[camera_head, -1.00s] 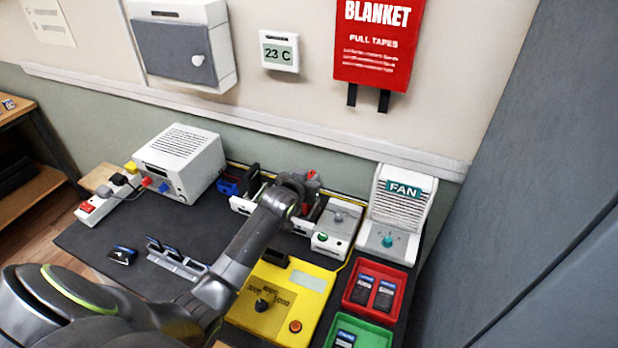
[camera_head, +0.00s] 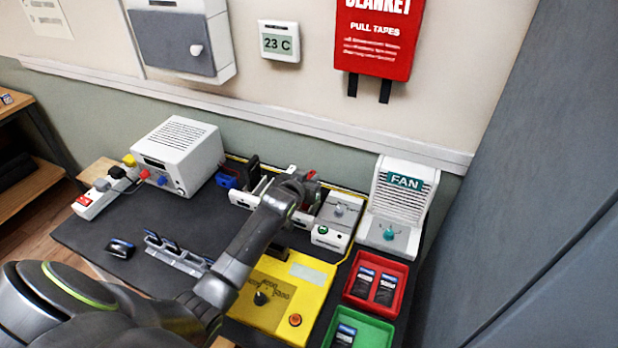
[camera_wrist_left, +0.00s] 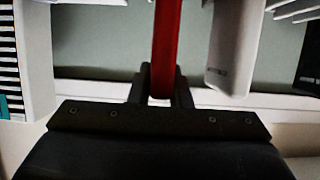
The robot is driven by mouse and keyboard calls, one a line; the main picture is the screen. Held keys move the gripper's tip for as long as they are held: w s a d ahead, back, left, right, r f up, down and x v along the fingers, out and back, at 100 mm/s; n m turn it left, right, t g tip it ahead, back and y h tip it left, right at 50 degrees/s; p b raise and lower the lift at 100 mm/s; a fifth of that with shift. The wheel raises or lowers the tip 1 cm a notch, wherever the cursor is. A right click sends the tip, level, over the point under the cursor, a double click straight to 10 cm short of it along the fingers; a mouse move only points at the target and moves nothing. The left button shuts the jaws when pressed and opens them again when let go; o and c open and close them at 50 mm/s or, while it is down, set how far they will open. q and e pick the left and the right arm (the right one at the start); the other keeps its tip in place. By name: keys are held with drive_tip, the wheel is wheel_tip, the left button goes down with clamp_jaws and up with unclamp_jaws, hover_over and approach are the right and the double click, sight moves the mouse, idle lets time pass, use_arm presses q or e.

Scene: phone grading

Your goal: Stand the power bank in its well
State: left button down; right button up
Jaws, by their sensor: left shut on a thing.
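My left gripper (camera_head: 300,182) is over the white rack (camera_head: 240,199) at the back of the mat, its arm reaching in from the left. In the left wrist view its fingers (camera_wrist_left: 161,82) are shut on a thin red slab (camera_wrist_left: 166,45), which appears to be the power bank, seen edge-on. A bit of red also shows by the gripper in the head view. The arm and gripper hide part of the rack, so I cannot tell which slot is below the slab or whether it touches one. My right gripper is not in view.
The yellow tester (camera_head: 290,316), red tray (camera_head: 349,294) and green tray (camera_head: 383,333) are nearer. A white power unit (camera_head: 182,155) is left. Bare mat (camera_head: 100,225) lies front left.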

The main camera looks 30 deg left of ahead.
use_arm(q)
drive_tip(key=shift+f, duration=0.2)
idle(0.6)
drive_tip(key=c, duration=1.3)
unclamp_jaws()
drive_tip(key=shift+s, duration=0.1)
drive_tip(key=b+v, duration=0.1)
drive_tip(key=v, duration=1.6)
drive_tip(key=shift+s, duration=0.15)
